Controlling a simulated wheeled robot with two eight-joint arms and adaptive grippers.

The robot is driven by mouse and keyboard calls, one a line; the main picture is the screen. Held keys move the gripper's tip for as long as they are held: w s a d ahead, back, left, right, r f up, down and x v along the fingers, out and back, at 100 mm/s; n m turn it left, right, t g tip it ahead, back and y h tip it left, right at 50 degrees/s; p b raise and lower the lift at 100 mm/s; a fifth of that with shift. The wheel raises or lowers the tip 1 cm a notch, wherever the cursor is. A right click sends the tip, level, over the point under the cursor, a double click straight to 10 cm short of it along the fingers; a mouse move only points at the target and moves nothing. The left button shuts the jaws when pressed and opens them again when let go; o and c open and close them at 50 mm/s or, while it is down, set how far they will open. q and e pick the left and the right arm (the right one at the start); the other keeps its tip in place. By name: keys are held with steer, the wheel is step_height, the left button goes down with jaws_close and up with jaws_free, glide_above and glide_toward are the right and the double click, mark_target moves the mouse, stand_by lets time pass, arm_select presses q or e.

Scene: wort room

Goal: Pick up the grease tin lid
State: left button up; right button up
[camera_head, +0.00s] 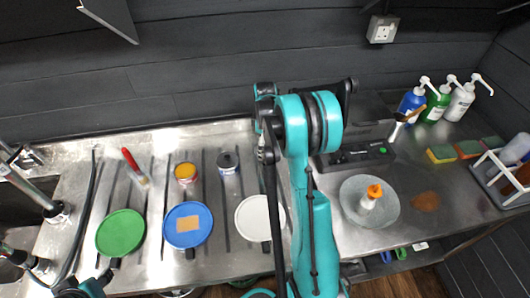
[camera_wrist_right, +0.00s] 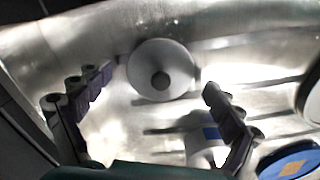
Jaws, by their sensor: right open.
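The grease tin lid, a pale round disc with a dark centre knob (camera_wrist_right: 146,54), lies flat on the steel counter in the right wrist view. My right gripper (camera_wrist_right: 157,84) is open, with its fingers spread to either side of the lid and nothing between them. The tin with a blue label (camera_wrist_right: 203,150) stands close by, near the right finger; it also shows in the head view (camera_head: 228,168). In the head view my right arm hides the lid and most of its own gripper. Only a bit of my left arm shows at the bottom left corner.
Green (camera_head: 121,233), blue (camera_head: 187,208) and white (camera_head: 254,217) round pans lie along the counter's front. A yellow-topped tin (camera_head: 185,173) and a red-handled brush (camera_head: 131,160) lie behind them. A grey bowl (camera_head: 352,212) and a black appliance (camera_head: 360,155) stand right of my arm.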

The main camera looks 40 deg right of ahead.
steer(key=shift+r, duration=0.1)
steer(key=shift+c, duration=1.3)
steer(key=shift+s+a, duration=0.1)
jaws_close()
